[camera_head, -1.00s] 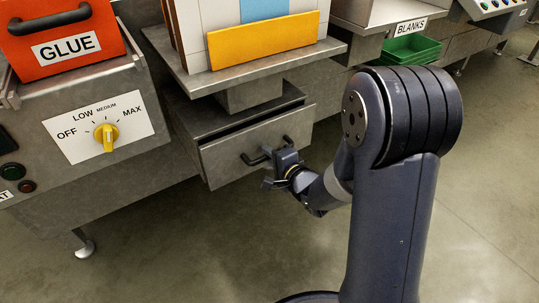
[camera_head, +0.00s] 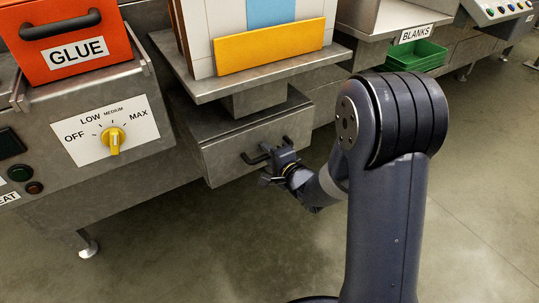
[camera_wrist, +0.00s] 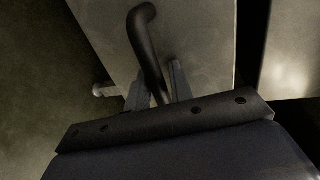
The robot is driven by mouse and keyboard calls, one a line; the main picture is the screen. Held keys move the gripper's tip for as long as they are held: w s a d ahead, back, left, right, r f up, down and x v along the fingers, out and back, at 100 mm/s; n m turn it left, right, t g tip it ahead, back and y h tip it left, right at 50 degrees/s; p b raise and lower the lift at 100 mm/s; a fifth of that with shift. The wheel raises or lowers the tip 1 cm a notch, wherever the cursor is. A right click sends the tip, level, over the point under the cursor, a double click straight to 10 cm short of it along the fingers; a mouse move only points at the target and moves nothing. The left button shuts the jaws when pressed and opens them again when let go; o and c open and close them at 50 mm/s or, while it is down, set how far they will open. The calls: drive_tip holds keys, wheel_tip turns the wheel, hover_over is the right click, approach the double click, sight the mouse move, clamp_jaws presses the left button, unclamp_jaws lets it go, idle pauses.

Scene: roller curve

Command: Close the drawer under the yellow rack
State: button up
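The grey metal drawer (camera_head: 228,158) is under the rack with the yellow front lip (camera_head: 270,47). Its front sits against the housing, and I see no dark gap along its top edge in the head view. The black bar handle (camera_head: 254,160) is on the drawer front. My gripper (camera_head: 272,158) is at the handle, partly covering it. In the wrist view, the handle (camera_wrist: 146,40) runs down between the two close-set fingers (camera_wrist: 162,90), which appear shut on it. The exact contact is in shadow. The drawer front (camera_wrist: 205,45) fills the upper middle there.
A control panel with a yellow dial (camera_head: 113,139) and a red GLUE box (camera_head: 70,40) stand on the left. A green tray (camera_head: 415,55) is at the back right, by the BLANKS label (camera_head: 415,32). The floor (camera_head: 480,190) at the right is clear.

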drive_tip(key=shift+o, duration=0.8)
drive_tip(key=shift+r, duration=0.1)
drive_tip(key=shift+s, duration=0.15)
drive_tip(key=p+v, duration=0.2)
drive_tip(key=v, duration=0.8)
drive_tip(key=shift+s+d+p, duration=0.2)
drive_tip(key=shift+s+p, duration=0.05)
drive_tip(key=shift+p, duration=0.15)
drive_tip(key=shift+w, duration=0.1)
drive_tip(key=b+x, duration=0.1)
drive_tip(key=x, duration=0.4)
drive_tip(key=b+x, duration=0.2)
drive_tip(key=x, duration=0.3)
drive_tip(key=shift+f, duration=0.2)
drive_tip(key=shift+v, duration=0.9)
drive_tip(key=shift+f, duration=0.1)
